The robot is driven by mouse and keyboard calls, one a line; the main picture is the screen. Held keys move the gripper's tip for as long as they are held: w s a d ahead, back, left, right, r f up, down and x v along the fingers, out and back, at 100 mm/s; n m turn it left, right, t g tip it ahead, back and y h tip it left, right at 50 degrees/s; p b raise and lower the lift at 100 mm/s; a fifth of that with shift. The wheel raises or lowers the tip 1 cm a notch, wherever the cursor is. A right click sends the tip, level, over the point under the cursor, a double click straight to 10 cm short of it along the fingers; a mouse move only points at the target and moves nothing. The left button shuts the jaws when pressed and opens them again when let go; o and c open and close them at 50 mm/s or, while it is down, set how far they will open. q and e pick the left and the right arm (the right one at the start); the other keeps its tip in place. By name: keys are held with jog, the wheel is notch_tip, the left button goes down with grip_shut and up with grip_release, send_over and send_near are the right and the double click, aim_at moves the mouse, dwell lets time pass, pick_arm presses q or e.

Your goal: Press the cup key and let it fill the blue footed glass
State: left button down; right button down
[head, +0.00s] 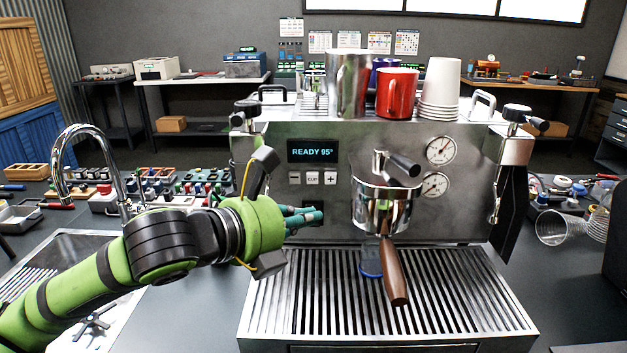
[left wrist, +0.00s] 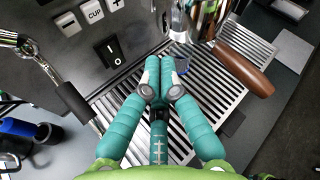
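The cup key (head: 313,178) sits between the minus and plus keys on the brewer (head: 420,215), under a display (head: 312,151) reading "READY 95°". The cup key (left wrist: 92,11) also shows at the top of the left wrist view. The blue footed glass (head: 370,268) stands on the drip tray, partly hidden behind the portafilter handle; part of it shows in the left wrist view (left wrist: 182,66). My left gripper (head: 316,215) is in front of the panel, below the keys, with its teal fingertips drawn together and nothing between them. My right gripper is not in view.
The portafilter (head: 385,205) with its brown handle (head: 394,272) juts out above the slatted drip tray (head: 460,310). A rocker switch (left wrist: 113,48) is below the keys. A steam wand (left wrist: 40,62) is left of my fingers. Cups, including a red mug (head: 397,92), stand on top.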

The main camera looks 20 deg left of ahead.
aim_at(313, 178)
pick_arm(q)
jog(key=w+a+p, duration=0.1)
jog(key=w+a, duration=0.1)
jog(key=w, duration=0.6)
jog(key=shift+w+a, duration=0.2)
jog(key=shift+w, duration=0.1)
dwell(1.2)
jog(key=shift+p, duration=0.35)
jog(key=shift+w+a+r+p, duration=0.1)
jog(key=shift+w+p, duration=0.15)
jog(key=shift+p, duration=0.1)
jog(key=shift+w, duration=0.15)
